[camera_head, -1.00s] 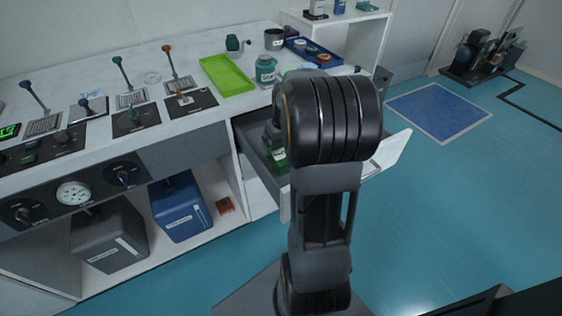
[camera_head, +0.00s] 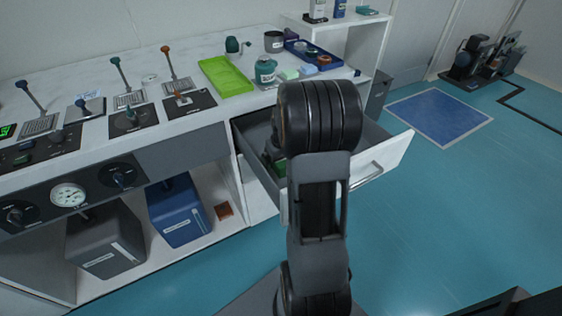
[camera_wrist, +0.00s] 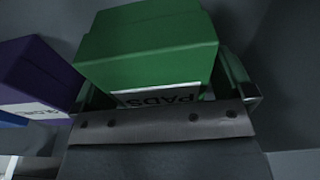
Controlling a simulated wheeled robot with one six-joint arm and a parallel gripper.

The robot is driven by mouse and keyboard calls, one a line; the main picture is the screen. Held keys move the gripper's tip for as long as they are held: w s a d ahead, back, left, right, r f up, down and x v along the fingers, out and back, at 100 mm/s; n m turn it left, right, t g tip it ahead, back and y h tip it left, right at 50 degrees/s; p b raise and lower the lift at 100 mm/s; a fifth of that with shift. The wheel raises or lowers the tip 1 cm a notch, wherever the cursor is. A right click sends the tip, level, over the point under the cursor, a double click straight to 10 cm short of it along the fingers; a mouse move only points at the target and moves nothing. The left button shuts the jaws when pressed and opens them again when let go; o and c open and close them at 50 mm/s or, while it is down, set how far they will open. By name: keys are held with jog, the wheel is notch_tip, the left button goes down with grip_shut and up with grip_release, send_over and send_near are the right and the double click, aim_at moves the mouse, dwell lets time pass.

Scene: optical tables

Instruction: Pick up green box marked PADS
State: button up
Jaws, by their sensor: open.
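The green box marked PADS (camera_wrist: 150,50) fills the middle of the wrist view, its white label facing my gripper. My gripper (camera_wrist: 160,88) is open, with a finger at either side of the box's near end; whether either touches it is unclear. In the head view, a bit of green (camera_head: 281,165) shows inside the open drawer (camera_head: 370,164), mostly hidden behind my arm. My gripper is hidden there too.
A purple box (camera_wrist: 38,75) with a white label stands left of the green box, with a blue item (camera_wrist: 12,119) nearer. Grey drawer walls surround them. The counter (camera_head: 130,50) above holds a lime tray (camera_head: 226,78) and a teal jar (camera_head: 265,70).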

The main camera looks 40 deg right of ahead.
jog(key=c, duration=1)
jog(key=shift+r, duration=0.15)
